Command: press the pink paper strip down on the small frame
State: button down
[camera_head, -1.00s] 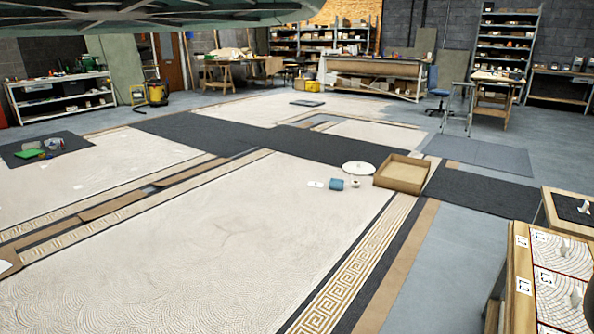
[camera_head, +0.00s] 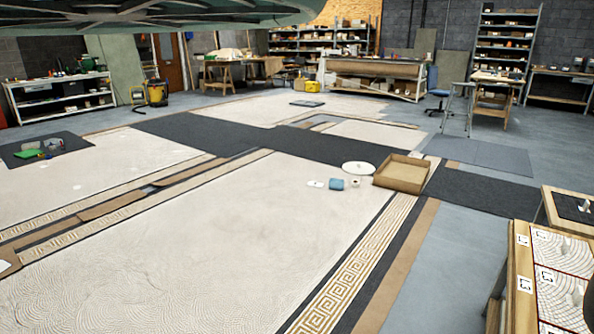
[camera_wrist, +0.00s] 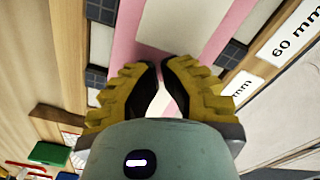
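My gripper (camera_wrist: 160,80) shows in the wrist view with yellow ridged fingers and dark pads. The pads come together near the tips, with a small pale gap behind them, and I see nothing held. Pink paper (camera_wrist: 123,45) lies beyond the fingertips, with pink along both sides of a pale area. Part of it is hidden by the fingers. Dark square tiles (camera_wrist: 97,76) and wood of the small frame (camera_wrist: 69,30) border it. Whether the fingertips touch the paper is unclear. The head view does not show the gripper, and I cannot make out the strip there.
A "60 mm" label (camera_wrist: 292,33) lies at upper right in the wrist view. In the head view, a bench with patterned panels (camera_head: 560,300) stands at lower right. A cardboard tray (camera_head: 402,174) lies on the floor mosaic.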

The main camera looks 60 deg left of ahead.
jog(key=shift+f+b, duration=0.3)
jog(key=shift+f, duration=0.35)
jog(key=shift+r, duration=0.1)
dwell(0.3)
jog(key=shift+r+p, duration=3.35)
jog(key=shift+r, duration=0.65)
jog(key=shift+a, duration=0.1)
